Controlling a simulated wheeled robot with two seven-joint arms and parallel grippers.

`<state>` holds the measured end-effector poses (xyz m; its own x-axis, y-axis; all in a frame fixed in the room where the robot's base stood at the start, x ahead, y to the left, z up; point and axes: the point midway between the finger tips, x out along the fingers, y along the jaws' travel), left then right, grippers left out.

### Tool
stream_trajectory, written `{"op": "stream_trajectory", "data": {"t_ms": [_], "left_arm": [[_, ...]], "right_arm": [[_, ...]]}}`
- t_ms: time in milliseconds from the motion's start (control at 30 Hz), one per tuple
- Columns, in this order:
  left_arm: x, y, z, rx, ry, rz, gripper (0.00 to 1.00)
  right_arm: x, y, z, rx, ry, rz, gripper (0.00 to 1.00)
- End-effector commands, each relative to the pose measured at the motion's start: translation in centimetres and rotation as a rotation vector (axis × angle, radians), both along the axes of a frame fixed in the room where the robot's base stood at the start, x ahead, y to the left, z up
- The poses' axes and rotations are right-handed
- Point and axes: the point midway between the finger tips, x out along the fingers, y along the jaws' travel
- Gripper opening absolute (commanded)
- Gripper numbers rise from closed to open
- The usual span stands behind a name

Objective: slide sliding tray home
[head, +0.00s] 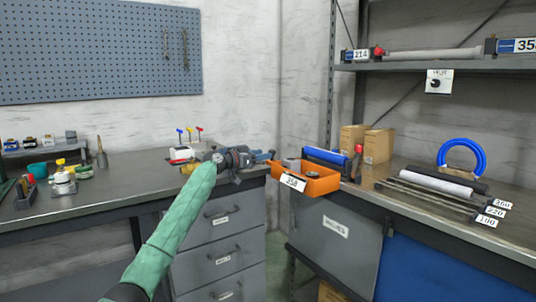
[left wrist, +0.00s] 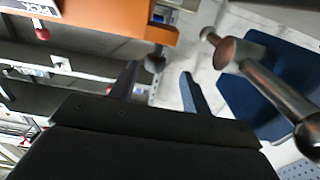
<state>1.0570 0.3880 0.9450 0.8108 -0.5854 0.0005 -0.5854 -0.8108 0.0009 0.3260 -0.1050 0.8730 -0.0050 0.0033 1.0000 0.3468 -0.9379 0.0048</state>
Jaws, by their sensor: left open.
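The orange tray (head: 318,186), with a white label reading 350, sits at the front edge of the right-hand bench. It juts out past the bench edge, and a few small items lie in it. My left gripper (head: 240,160) is just left of the tray, at the end of my green-sleeved arm. In the left wrist view its two dark fingers (left wrist: 160,88) are apart with nothing clearly between them. An orange surface that looks like the tray (left wrist: 110,28) lies beyond the fingers, apart from them. My right gripper is not in view.
A blue roller (head: 326,156) and a red-topped post stand by the tray. Cardboard boxes (head: 378,146), a blue ring (head: 462,158) and labelled rods are farther right. Drawers (head: 222,260) stand under the left bench. Metal tubes (left wrist: 275,90) cross the wrist view's right side.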

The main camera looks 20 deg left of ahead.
Motion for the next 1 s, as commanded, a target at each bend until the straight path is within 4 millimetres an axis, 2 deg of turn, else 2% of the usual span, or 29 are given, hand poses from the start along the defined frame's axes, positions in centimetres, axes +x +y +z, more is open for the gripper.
{"op": "stream_trajectory", "data": {"t_ms": [133, 300, 867, 1000], "left_arm": [[-1.4, 1.0, 0.0, 0.001, -0.001, 0.000, 0.48], [-2.1, 1.6, 0.1, 0.000, -0.001, 0.001, 0.48], [-2.1, 1.6, 0.1, -0.024, 0.014, 0.002, 0.48], [-1.4, 2.6, 1.5, -0.122, -0.010, 0.063, 0.48]], "right_arm": [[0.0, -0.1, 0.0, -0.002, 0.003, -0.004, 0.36], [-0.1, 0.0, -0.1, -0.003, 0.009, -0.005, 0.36], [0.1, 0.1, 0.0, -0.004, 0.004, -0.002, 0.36], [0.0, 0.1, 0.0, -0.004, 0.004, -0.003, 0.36]]}}
